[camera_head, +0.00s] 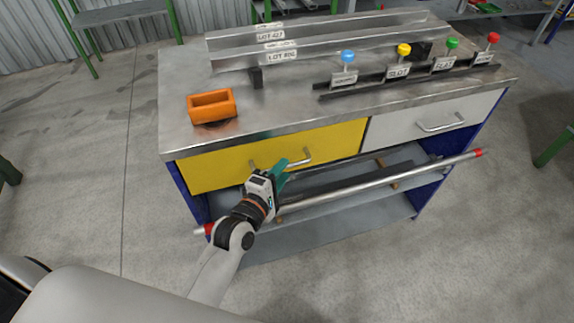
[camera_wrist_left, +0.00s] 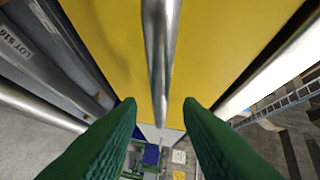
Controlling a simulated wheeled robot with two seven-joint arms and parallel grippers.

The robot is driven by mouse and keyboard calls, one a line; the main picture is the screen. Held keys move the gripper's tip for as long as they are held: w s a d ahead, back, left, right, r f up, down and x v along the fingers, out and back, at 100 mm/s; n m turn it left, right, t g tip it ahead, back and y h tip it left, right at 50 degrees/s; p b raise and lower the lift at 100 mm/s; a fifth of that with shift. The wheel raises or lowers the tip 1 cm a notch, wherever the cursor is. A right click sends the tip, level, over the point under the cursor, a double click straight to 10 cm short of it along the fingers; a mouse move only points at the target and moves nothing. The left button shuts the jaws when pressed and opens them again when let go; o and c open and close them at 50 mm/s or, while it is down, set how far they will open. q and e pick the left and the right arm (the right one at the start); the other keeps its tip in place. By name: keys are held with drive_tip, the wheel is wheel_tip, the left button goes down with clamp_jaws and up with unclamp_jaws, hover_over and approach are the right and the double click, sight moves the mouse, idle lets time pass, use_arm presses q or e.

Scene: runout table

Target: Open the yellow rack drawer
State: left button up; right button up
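The yellow drawer (camera_head: 225,165) is at the left of the metal-topped table's front and looks shut. Its silver bar handle (camera_head: 300,159) runs across its face. My left gripper (camera_head: 283,172) is at the handle, in front of the drawer. In the left wrist view, the two green fingers (camera_wrist_left: 160,115) are spread apart. The handle (camera_wrist_left: 160,60) shows as a bar between and ahead of them, against the yellow drawer face (camera_wrist_left: 230,35). The fingers do not visibly touch it. My right gripper is not in view.
A grey drawer (camera_head: 405,128) with its own handle is to the right. Below, a long metal bar with red ends (camera_head: 350,190) lies across the front over a lower shelf (camera_head: 330,225). An orange open block (camera_head: 212,106) and several coloured knobs stand on top.

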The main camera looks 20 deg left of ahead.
use_arm(q)
drive_tip(key=shift+x, duration=1.45)
drive_tip(key=shift+c, duration=0.4)
clamp_jaws()
